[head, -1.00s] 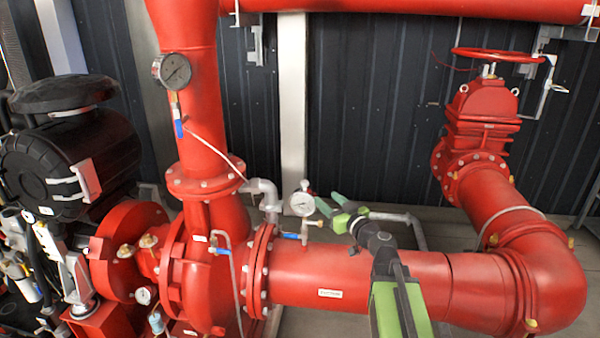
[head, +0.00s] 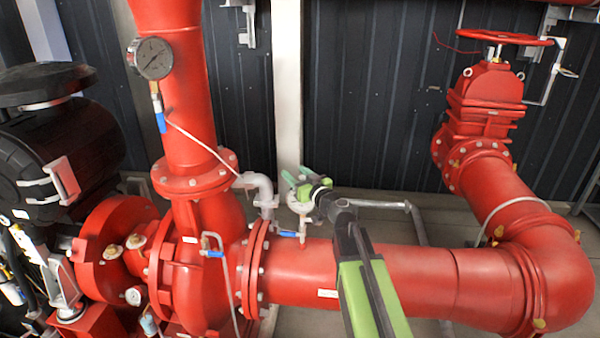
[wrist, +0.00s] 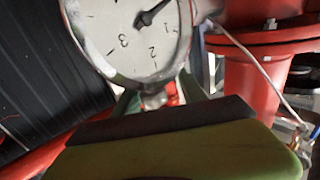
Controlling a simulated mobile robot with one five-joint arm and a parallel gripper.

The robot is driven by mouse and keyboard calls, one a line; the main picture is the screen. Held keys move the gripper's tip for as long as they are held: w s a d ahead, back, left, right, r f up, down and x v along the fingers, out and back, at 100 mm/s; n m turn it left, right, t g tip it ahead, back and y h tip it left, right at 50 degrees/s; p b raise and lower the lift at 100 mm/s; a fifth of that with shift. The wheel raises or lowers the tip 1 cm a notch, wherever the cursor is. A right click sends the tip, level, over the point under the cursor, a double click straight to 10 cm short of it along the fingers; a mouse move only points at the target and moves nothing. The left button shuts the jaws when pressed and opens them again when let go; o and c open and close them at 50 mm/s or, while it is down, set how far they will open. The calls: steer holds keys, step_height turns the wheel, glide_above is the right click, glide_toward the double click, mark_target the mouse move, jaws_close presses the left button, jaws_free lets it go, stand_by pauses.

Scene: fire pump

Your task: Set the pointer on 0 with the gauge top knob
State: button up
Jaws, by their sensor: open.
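The small gauge (head: 301,207) on the thin pipe above the red pump pipe is mostly hidden behind my gripper (head: 297,181) in the head view. In the wrist view its white dial (wrist: 110,42) is large, cut by the top edge and inverted, with 1, 2 and 3 visible. Its dark pointer (wrist: 152,13) seems to slant up and right, on the side of the 1 away from the 2; the 0 is not visible. The gauge top knob (wrist: 172,97), a small red piece, shows below the dial. My gripper is open, its green fingers either side of the knob; contact cannot be told.
A larger gauge (head: 150,58) hangs on the red vertical pipe (head: 188,120) at left. A blue-handled valve (head: 287,234) sits beside the small gauge. The thick red pipe (head: 410,275) runs below my arm. A red handwheel (head: 503,37) stands at right.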

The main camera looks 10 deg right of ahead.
steer(key=shift+d, duration=0.15)
steer(key=shift+c, duration=0.3)
steer(key=shift+d, duration=0.15)
jaws_close()
steer(key=n+g+y, duration=0.4)
steer(key=y, duration=0.1)
steer(key=a+n+g+y, duration=0.1)
steer(key=n+g+y, duration=0.2)
steer(key=shift+s, duration=0.35)
steer(key=n+g+y, duration=0.1)
steer(key=g, duration=0.1)
steer(key=n+g+y, duration=0.1)
steer(key=n+g, duration=0.1)
steer(key=g, duration=0.1)
steer(key=shift+s+a+n+y, duration=0.2)
steer(key=shift+s+n+y, duration=0.1)
steer(key=shift+s, duration=0.1)
steer(key=shift+s+a+n+g+y, duration=0.15)
steer(key=shift+s+n+g, duration=0.1)
steer(key=shift+n+g, duration=0.6)
steer(key=shift+s+n+g+y, duration=0.2)
steer(key=shift+n+g, duration=0.25)
steer(key=shift+g, duration=0.7)
steer(key=shift+s+g, duration=0.15)
steer(key=shift+g, duration=0.15)
